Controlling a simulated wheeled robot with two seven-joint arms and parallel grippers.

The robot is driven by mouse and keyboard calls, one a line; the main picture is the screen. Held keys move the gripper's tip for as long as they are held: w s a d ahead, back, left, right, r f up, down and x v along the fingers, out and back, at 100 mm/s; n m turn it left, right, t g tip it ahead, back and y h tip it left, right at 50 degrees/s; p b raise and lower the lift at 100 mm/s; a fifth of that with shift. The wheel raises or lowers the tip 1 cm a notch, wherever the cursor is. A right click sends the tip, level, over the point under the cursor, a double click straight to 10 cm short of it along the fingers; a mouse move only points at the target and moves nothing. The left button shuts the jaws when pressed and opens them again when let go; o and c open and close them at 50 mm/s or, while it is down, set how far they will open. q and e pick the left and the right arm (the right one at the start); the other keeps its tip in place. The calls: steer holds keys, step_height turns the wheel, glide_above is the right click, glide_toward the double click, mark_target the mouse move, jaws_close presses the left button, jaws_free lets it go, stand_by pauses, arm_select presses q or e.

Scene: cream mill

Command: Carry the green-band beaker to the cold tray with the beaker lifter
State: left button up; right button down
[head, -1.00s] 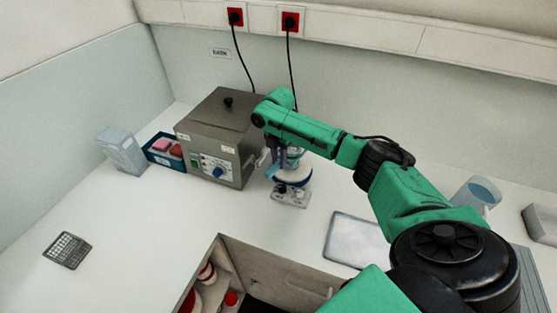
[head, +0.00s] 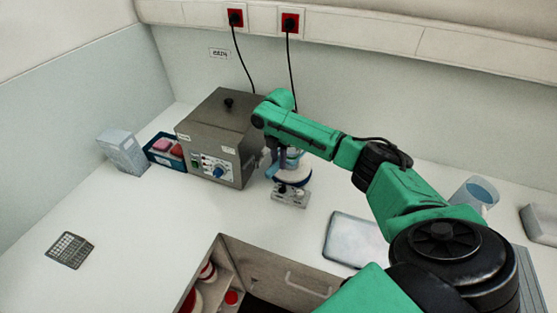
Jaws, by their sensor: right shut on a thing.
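My right arm reaches in from the right to a small hotplate or stirrer (head: 290,196) with a white top and blue rim. A small bluish glass vessel (head: 292,159) shows above its top, partly hidden by my arm; I cannot make out a green band. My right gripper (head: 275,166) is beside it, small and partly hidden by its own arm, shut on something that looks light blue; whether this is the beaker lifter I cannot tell. A flat pale metal tray (head: 352,240), which may be the cold tray, lies bare on the bench. My left gripper is out of view.
A grey steel bath (head: 222,135) with a lid stands left of the hotplate. A blue tray (head: 151,157) with pink items and a pale box (head: 122,152) stand further left. A blue cup (head: 478,192) is at right. An open drawer (head: 285,272) is in front.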

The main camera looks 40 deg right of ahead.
steer(key=shift+r, duration=0.85)
stand_by(0.3)
steer(key=shift+r, duration=3.75)
steer(key=shift+s, duration=0.1)
steer(key=s+d+f, duration=0.1)
steer(key=s+f, duration=0.2)
steer(key=s, duration=1.8)
steer(key=shift+d, duration=0.15)
